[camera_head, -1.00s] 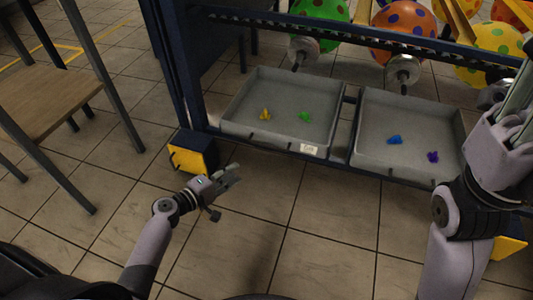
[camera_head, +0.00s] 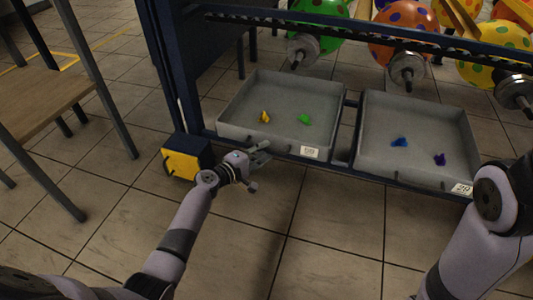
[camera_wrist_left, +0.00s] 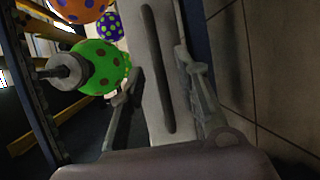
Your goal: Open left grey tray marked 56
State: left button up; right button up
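The left grey tray (camera_head: 235,137) is a shallow open bin low in the dark blue rack. It holds a yellow piece (camera_head: 265,117) and a green piece (camera_head: 304,119). Its front carries a small white label (camera_head: 310,152), whose number is hard to read. My left gripper (camera_head: 260,152) is at the tray's front wall, left of the label. In the left wrist view, its fingers (camera_wrist_left: 160,95) stand apart on either side of a light grey surface with a long dark slot. I cannot tell whether they touch it. My right gripper is out of view.
A second grey tray (camera_head: 370,165) with a blue and a purple piece is to the right, labelled near its right corner. Dotted balloons (camera_head: 402,30) and metal nozzles (camera_head: 407,70) are above. A yellow-faced block (camera_head: 184,164) stands at the rack's left foot. Floor in front is clear.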

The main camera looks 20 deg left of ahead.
pick_arm(q)
jog(key=shift+x, duration=1.15)
jog(key=shift+c, duration=0.5)
grip_shut()
